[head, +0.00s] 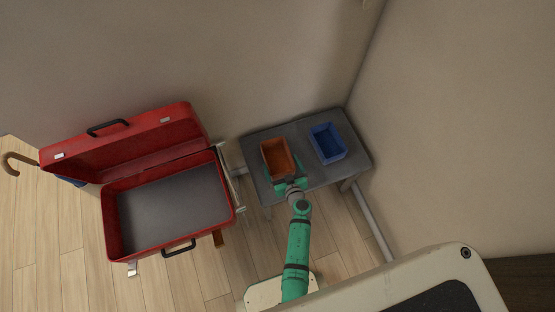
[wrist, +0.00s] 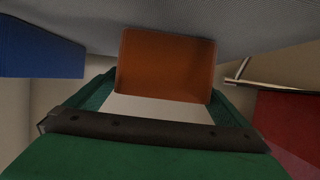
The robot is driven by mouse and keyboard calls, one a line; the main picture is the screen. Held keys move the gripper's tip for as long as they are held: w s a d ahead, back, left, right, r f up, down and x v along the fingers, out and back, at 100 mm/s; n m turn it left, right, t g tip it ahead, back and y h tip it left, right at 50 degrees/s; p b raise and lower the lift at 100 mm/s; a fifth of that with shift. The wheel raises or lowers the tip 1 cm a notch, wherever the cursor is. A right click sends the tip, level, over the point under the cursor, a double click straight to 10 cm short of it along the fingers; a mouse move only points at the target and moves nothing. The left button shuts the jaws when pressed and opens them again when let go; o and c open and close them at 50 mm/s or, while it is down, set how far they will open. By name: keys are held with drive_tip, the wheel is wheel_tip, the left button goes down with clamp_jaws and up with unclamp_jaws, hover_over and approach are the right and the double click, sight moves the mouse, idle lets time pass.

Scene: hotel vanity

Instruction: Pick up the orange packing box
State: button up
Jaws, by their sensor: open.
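The orange packing box (head: 278,158) is an open-topped tray on the left part of a small grey table. My green gripper (head: 284,181) is at the box's near end in the head view, with its fingers apart. In the wrist view the orange box (wrist: 166,62) sits ahead, and the open fingers of my gripper (wrist: 155,95) stand left and right of its lower end. I cannot tell whether the fingers touch the box. Its underside and near end are partly hidden by my gripper in the head view.
A blue box (head: 328,143) stands right of the orange one on the grey table (head: 262,183). An open red suitcase (head: 112,232) is at the left, close to the table. A walking cane (head: 18,158) is at far left. Walls close in behind and right.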

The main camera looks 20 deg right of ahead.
sight(278, 162)
drive_tip(key=shift+x, duration=2.4)
drive_tip(key=shift+a, duration=0.15)
drive_tip(key=c, duration=0.9)
drive_tip(key=shift+r, duration=0.15)
